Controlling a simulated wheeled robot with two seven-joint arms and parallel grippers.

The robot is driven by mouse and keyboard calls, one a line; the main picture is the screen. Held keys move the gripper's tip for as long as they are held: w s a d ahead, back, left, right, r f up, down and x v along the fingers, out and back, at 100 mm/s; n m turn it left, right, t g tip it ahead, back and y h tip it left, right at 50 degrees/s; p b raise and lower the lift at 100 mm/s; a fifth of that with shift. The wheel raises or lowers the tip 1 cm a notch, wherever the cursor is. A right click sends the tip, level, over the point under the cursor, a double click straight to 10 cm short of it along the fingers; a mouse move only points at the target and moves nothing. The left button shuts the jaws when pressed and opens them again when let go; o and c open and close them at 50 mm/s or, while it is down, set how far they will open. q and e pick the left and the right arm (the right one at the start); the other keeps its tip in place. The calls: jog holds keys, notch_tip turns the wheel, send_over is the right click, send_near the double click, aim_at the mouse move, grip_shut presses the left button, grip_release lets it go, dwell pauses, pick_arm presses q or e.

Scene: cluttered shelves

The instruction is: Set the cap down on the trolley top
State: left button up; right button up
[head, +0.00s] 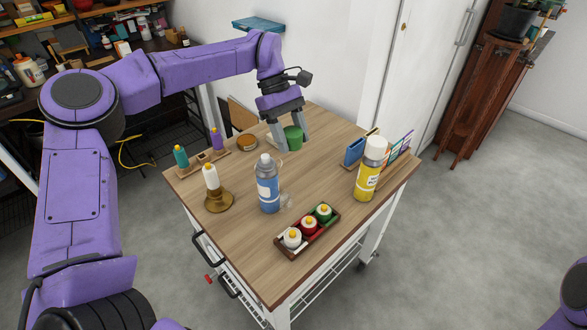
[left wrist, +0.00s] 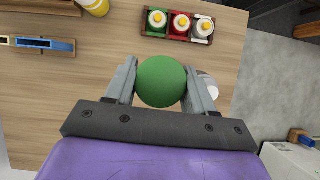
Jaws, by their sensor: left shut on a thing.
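The green cap (head: 292,138) is between the fingers of my left gripper (head: 289,132), which is shut on it. In the left wrist view the round green cap (left wrist: 162,82) shows between both fingers of the left gripper (left wrist: 161,85). The cap is over the back part of the wooden trolley top (head: 330,185); I cannot tell whether it touches the wood. My right gripper is out of view.
A yellow spray can (head: 370,170) is at right, a crate of bottles (head: 308,229) in front. A white bottle on a brown stand (head: 211,181) is at left.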

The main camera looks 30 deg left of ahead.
pick_arm(q)
jog(key=f+p, duration=0.1)
jog(key=f, duration=0.4)
jog(key=w+a+f+n+p, duration=0.1)
jog(key=f, duration=0.5)
jog(key=a+f+n+t+p, duration=0.1)
jog(key=f, duration=0.5)
jog(key=shift+w+h, duration=0.3)
jog(key=shift+w, duration=0.05)
